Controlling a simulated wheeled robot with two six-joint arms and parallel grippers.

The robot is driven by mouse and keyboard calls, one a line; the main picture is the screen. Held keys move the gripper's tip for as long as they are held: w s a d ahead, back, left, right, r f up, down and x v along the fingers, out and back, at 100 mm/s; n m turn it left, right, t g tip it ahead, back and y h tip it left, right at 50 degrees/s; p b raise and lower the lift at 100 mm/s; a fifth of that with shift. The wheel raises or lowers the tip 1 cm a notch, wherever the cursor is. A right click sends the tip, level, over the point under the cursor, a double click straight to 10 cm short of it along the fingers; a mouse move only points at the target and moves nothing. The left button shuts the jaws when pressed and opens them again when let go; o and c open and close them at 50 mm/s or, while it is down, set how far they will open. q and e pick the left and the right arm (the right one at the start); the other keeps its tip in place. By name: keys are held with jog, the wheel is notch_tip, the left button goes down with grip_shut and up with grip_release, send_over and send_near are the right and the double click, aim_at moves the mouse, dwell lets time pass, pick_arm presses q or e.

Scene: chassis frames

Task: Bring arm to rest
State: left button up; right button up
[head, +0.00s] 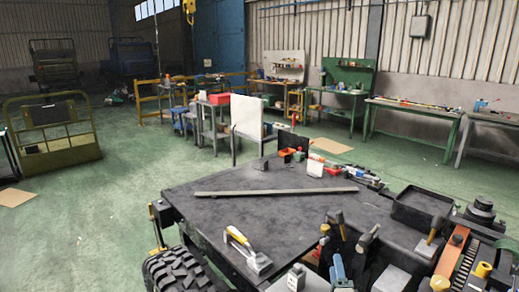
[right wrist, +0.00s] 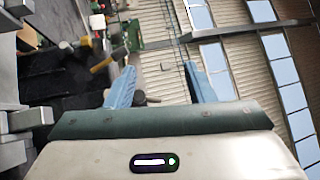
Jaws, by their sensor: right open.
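My right gripper (head: 337,270) shows at the bottom edge of the head view, where a blue finger stands up in front of the dark table (head: 215,215). In the right wrist view both blue fingers of the right gripper (right wrist: 160,86) are spread wide apart. Nothing is held between them; only the background shows there. The right wrist view is turned on its side, with the table to the left and the wall and windows to the right. My left gripper is in neither view.
On the table lie a long flat bar (head: 275,192), a yellow-handled tool (head: 248,252) and a black tray (head: 421,205). Hammers (head: 366,240) stand upright near the right gripper. A tire (head: 178,272) is at the table's left front. Green floor (head: 110,215) is open to the left.

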jog(key=s+a+f+n+g+y, duration=0.1)
jog(key=s+f+n+g+y, duration=0.3)
jog(key=s+n, duration=0.45)
jog(key=s+a+f+n+g+y, duration=0.2)
jog(key=s+f+n+g, duration=0.4)
jog(key=s, duration=0.4)
jog(key=s+d+f+n+g+h, duration=0.2)
jog(key=s+d+n+g+h, duration=0.15)
jog(key=s, duration=0.65)
jog(key=s+d+f+n+g+h, duration=0.1)
jog(key=s+d+n+g+h, duration=0.3)
jog(key=s, duration=0.6)
jog(key=d+f+m+g+y, duration=0.1)
jog(key=d+f+m+y, duration=0.2)
jog(key=f, duration=2.9)
jog(key=s+d+f+g+b, duration=0.1)
jog(key=s+d+f, duration=0.1)
jog(key=s+f, duration=1.6)
jog(key=shift+s+f+b, duration=0.3)
jog(key=shift+s+f, duration=0.1)
jog(key=shift+f, duration=0.2)
